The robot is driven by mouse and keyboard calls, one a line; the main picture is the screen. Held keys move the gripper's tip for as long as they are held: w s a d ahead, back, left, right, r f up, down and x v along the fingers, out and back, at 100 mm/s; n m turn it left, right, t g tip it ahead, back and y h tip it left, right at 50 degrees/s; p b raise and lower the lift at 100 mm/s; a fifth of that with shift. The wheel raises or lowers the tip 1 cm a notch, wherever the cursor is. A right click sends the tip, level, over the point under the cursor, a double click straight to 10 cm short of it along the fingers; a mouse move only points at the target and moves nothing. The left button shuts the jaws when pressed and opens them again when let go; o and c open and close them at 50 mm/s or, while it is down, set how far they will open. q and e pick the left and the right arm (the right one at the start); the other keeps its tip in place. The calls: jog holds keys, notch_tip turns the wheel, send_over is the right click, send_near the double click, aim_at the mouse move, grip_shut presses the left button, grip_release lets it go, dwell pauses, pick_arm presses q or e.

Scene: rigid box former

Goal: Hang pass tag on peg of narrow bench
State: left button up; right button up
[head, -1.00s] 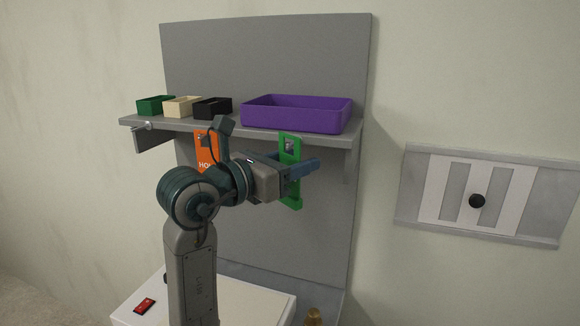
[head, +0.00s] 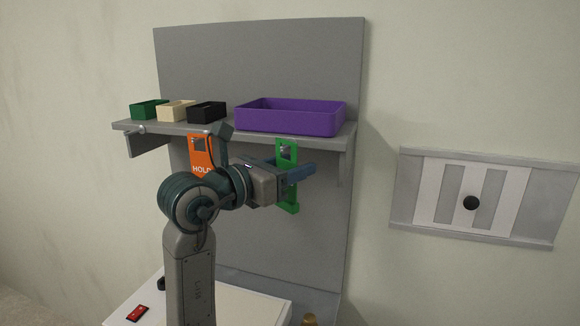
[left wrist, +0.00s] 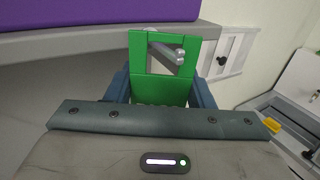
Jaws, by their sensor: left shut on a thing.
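My left gripper (head: 290,178) is shut on a green tag (head: 289,206) just in front of the grey shelf edge, below the purple tray. The tag is upright, with a window near its top; it also shows in the left wrist view (left wrist: 160,90), between the blue fingers. A grey peg (left wrist: 180,55) with a rounded tip shows in the tag's window there. I cannot tell whether the peg passes through the window or lies behind it. An orange tag (head: 201,152) marked HOLD hangs under the shelf edge, partly hidden by my arm. My right gripper is not in view.
The grey shelf (head: 345,140) carries a purple tray (head: 290,120) and small green (head: 149,110), cream (head: 174,111) and black (head: 207,113) bins. A striped wall panel with a black knob (head: 471,203) is at right. A white surface with a red object (head: 138,313) lies below.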

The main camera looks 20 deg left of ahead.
pick_arm(q)
jog(key=o, duration=1)
jog(key=shift+s+a, duration=0.1)
jog(key=shift+s+a, duration=0.1)
jog(key=shift+s, duration=0.1)
jog(key=b+v, duration=0.3)
jog(key=v, duration=0.7)
jog(key=shift+b, duration=0.4)
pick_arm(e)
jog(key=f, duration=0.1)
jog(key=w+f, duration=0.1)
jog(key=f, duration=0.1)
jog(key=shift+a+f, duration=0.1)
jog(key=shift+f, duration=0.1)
pick_arm(q)
jog(key=shift+s+a+f, duration=0.1)
jog(key=shift+f, duration=0.05)
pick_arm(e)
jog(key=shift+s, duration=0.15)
